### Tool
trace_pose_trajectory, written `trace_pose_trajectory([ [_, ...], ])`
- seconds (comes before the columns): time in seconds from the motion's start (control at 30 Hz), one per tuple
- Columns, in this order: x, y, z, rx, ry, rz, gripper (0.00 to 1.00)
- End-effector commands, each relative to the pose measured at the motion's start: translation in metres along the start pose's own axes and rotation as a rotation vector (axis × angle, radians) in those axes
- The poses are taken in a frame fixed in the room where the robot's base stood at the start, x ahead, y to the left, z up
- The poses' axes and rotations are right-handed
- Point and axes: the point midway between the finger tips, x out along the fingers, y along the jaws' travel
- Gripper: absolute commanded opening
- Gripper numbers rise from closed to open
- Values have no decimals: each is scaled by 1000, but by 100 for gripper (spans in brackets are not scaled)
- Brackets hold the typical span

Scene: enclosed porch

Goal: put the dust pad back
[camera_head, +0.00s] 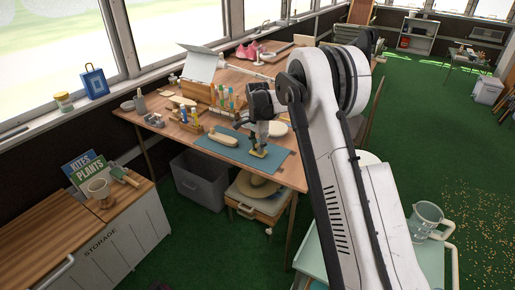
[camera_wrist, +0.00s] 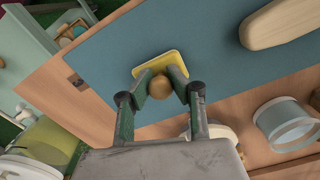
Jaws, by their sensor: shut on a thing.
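The dust pad (camera_wrist: 158,62) is a thin yellow square pad with a round wooden knob. My gripper (camera_wrist: 160,82) is shut on the knob, one green finger on each side. In the head view the pad (camera_head: 258,153) shows as a yellow patch under my gripper (camera_head: 259,146), over the blue mat (camera_head: 277,161) near the table's front edge. I cannot tell whether the pad touches the mat. A pale wooden oblong piece (camera_head: 223,139) lies on the mat to the left; it also shows in the wrist view (camera_wrist: 285,24).
The wooden table (camera_head: 160,122) holds a caddy with bottles (camera_head: 188,117), a rack of brushes (camera_head: 222,98) and a tilted white panel (camera_head: 200,65) at the back. A white round dish (camera_head: 277,129) stands by the gripper. A grey bin (camera_head: 200,178) is below the table.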

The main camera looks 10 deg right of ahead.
Motion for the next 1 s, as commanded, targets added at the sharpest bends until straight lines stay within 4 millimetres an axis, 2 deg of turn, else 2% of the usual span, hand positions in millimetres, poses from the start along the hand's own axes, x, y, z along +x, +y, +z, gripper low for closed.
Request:
trace_pose_trajectory([
  [0.33, 4, 0, 0, 0, 0, 0, 0],
  [0.37, 4, 0, 0, 0, 0, 0, 16],
  [0.5, 3, 0, 0, 0, 0, 0, 34],
  [0.83, 0, 0, 0, 0, 0, 0, 34],
  [1.0, -18, 0, 0, 0, 0, 0, 34],
])
